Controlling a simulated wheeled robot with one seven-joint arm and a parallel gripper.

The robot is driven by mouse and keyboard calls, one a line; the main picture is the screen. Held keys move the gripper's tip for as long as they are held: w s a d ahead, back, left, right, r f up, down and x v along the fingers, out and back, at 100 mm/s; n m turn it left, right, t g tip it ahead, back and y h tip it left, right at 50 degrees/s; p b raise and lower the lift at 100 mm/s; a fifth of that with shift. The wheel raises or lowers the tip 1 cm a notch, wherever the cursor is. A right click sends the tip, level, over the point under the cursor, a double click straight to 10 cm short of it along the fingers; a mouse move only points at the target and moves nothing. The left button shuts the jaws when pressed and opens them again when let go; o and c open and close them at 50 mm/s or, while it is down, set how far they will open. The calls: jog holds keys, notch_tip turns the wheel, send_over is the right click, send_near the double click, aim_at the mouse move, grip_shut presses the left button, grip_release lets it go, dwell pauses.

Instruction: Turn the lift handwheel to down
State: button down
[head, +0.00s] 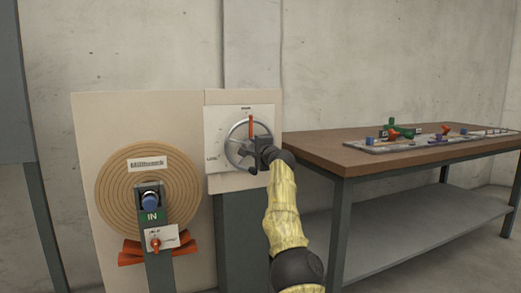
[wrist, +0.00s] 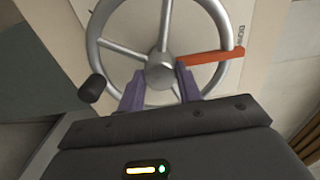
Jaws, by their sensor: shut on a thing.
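The lift handwheel (head: 236,131) is a grey spoked wheel on a pale plate (head: 212,135) in the head view. Its orange-red pointer (head: 251,126) points up, towards a small label at the top of the plate. In the wrist view the wheel (wrist: 97,25) fills the upper middle, with its pointer (wrist: 212,55) reaching right to lettering that is partly cut off. A dark crank knob (wrist: 92,88) sticks out from the rim. My gripper (wrist: 160,82) is at the wheel's hub, its two purple fingers on either side of it, shut on the handwheel. My arm hides the wheel's lower right in the head view.
A round ribbed disc (head: 115,190) with a blue knob (head: 150,201) and a small orange-red switch (head: 155,243) stands left of the wheel. A brown-topped workbench (head: 330,149) with a tray of coloured parts stands close on the right.

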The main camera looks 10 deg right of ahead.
jog(key=shift+f, duration=0.25)
jog(key=c, duration=1)
grip_release()
jog(key=shift+w, duration=0.1)
jog(key=shift+o, duration=0.2)
jog(key=shift+r, duration=0.15)
jog(key=shift+s+b, duration=0.25)
jog(key=shift+b, duration=0.05)
jog(key=s+d+b, duration=0.2)
jog(key=s+b, duration=0.8)
jog(key=s, duration=0.6)
jog(key=shift+s+d, duration=0.25)
jog(key=shift+s, duration=0.05)
